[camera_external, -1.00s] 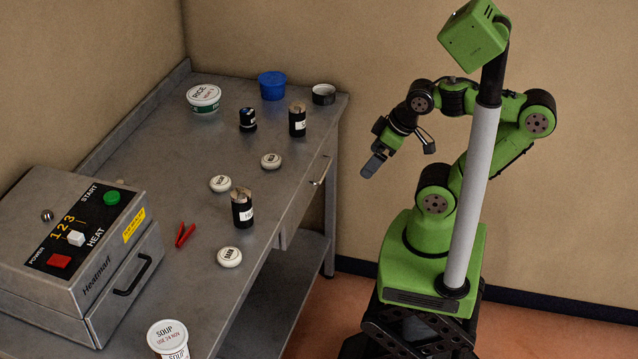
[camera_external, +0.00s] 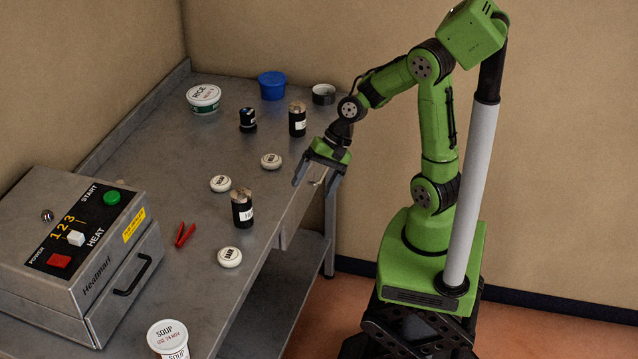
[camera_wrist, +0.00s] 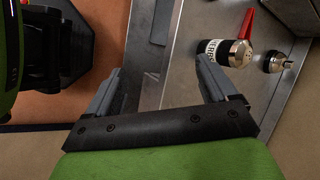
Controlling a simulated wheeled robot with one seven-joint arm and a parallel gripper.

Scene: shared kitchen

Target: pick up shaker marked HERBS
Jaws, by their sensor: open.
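The shaker marked HERBS (camera_wrist: 213,51) shows in the wrist view, dark with a white label and a metal top, just past the tip of my right finger. In the external view, a dark shaker (camera_external: 242,211) with a partly readable label starting with H stands upright on the steel table near its front edge. A second dark labelled shaker (camera_external: 297,122) stands further back. My gripper (camera_external: 314,190) is open and empty at the table's front edge, to the right of the H shaker and apart from it. Its two spread fingers also show in the wrist view (camera_wrist: 160,70).
Red tongs (camera_external: 184,235) lie left of the H shaker. Round white labelled discs (camera_external: 230,257) lie around it. A heater box (camera_external: 75,245), soup tub (camera_external: 168,338), rice tub (camera_external: 203,98), blue tub (camera_external: 272,86) and small dark jar (camera_external: 248,119) share the table.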

